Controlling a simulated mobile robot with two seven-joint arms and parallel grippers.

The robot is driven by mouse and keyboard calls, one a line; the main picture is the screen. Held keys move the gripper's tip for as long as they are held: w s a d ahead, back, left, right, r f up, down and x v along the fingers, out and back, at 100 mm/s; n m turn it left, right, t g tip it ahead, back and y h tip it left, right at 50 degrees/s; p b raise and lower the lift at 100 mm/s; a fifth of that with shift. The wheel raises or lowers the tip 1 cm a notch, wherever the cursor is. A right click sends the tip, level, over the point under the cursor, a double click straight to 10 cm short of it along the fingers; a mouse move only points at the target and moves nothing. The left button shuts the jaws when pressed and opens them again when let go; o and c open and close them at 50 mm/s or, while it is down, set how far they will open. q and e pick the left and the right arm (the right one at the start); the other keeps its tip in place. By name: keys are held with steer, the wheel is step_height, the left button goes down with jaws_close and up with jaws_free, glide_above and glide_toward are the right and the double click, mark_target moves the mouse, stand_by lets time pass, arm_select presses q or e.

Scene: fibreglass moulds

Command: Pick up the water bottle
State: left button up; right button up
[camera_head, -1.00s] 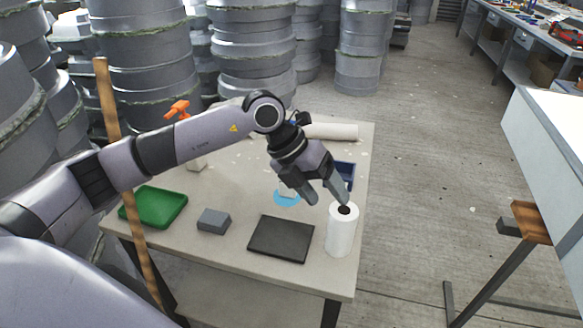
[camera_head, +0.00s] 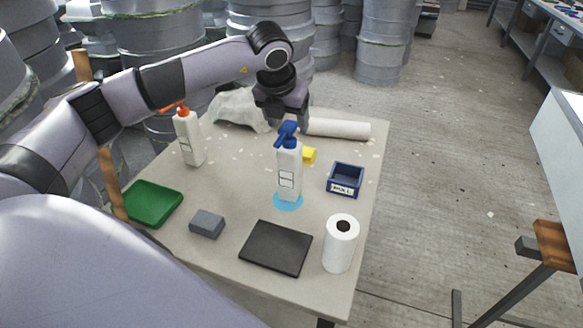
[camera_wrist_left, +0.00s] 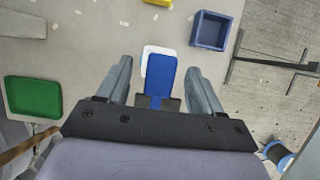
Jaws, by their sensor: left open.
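A white spray bottle (camera_head: 289,178) with a blue trigger head stands upright on a light-blue round mark (camera_head: 280,207) on the table. Its label is too small to read. A second white bottle (camera_head: 190,145) with an orange-red head stands at the back left. My left gripper (camera_head: 287,118) is at the height of the blue head, pointing down, with its fingers partly hidden by it. In the left wrist view, the blue head (camera_wrist_left: 160,78) shows between the two spread fingers (camera_wrist_left: 158,85), with gaps on both sides. My right gripper is out of view.
On the table (camera_head: 225,180) are a green tray (camera_head: 152,204), a grey block (camera_head: 207,224), a black slab (camera_head: 276,247), a white paper roll (camera_head: 340,243), a blue bin (camera_head: 345,180) and a yellow block (camera_head: 309,155). A long white roll (camera_head: 337,128) lies behind.

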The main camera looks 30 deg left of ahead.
mark_target(289, 123)
arm_select(q)
steer(key=x, duration=0.4)
steer(key=shift+w+f+p, duration=0.1)
steer(key=shift+f+p, duration=0.1)
steer(key=shift+p, duration=0.2)
steer(key=c, duration=1.2)
jaws_close()
steer(key=shift+r, duration=0.15)
